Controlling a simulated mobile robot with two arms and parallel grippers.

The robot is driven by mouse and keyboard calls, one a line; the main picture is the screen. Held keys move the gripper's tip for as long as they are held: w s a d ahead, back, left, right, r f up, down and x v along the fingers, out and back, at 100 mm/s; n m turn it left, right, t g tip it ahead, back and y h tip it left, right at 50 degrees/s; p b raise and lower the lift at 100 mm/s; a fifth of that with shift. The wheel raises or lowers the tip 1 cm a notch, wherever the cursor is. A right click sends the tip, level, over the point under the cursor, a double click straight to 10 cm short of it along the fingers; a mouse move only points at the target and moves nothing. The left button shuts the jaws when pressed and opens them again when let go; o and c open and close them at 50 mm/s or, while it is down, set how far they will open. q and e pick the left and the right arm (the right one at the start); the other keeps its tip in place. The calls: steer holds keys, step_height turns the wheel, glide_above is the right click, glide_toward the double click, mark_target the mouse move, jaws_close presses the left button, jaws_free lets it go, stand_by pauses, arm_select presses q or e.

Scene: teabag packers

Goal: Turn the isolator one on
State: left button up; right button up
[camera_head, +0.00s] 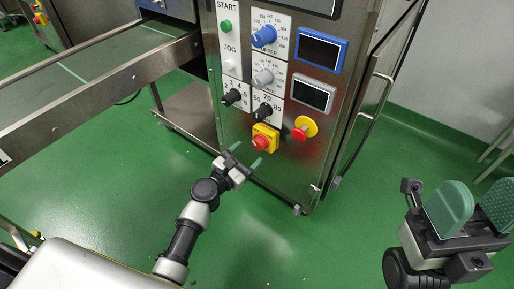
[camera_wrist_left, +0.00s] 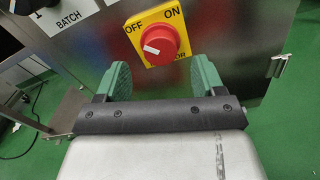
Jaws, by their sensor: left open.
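The isolator is a red round knob (camera_head: 261,142) on a yellow square plate (camera_head: 270,132), low on the front of the steel cabinet. In the left wrist view the red knob (camera_wrist_left: 159,45) sits on its yellow plate (camera_wrist_left: 180,22) marked OFF and ON, and its white mark points toward the lower left, not at ON. My left gripper (camera_head: 243,158) is open and empty, just in front of and below the knob. In the wrist view its green fingers (camera_wrist_left: 160,82) stand apart on either side below the knob, not touching it. My right gripper (camera_head: 478,208) is open at the lower right.
A red stop button (camera_head: 299,134) on a yellow disc is right of the isolator. Black dials (camera_head: 263,111) and a blue dial (camera_head: 263,37) sit above. A conveyor (camera_head: 90,72) runs at the left. The green floor (camera_head: 290,250) below is clear.

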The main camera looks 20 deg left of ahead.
mark_target(256, 146)
arm_select(q)
steer(key=x, duration=0.5)
steer(key=shift+b, duration=0.4)
steer(key=c, duration=0.9)
